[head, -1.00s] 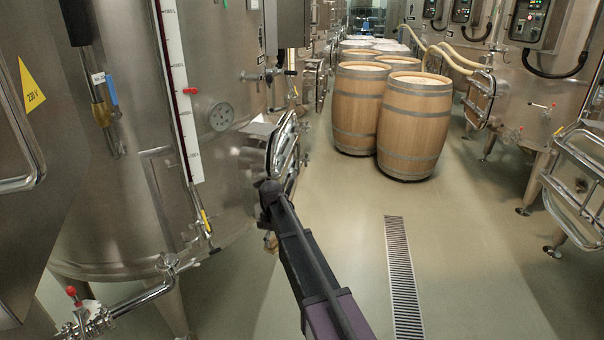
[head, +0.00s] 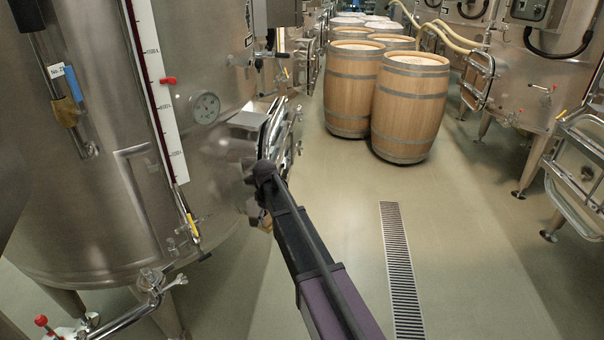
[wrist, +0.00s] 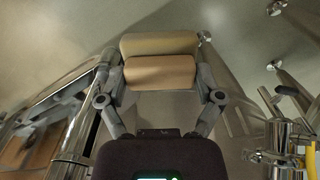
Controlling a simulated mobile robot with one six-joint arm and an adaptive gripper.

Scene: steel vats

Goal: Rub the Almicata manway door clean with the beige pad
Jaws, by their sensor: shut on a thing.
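The beige pad (wrist: 160,72) sits between the two fingers of my gripper (wrist: 160,85) in the wrist view, and the gripper is shut on it. A paler beige band shows just beyond it; I cannot tell whether it is part of the pad. In the head view my arm reaches toward the steel vat on the left, and a small beige patch (head: 265,222) shows beside its end. My gripper is mostly hidden there. A manway door (head: 280,130) stands out from that vat, just beyond the arm's end. I cannot read a name on it, nor tell whether the pad touches steel.
The big steel vat (head: 90,200) carries a level gauge (head: 158,95), a dial (head: 205,108) and a low valve pipe (head: 150,285). Wooden barrels (head: 411,108) stand in the aisle. More vats line the right. The floor around the drain grate (head: 400,270) is clear.

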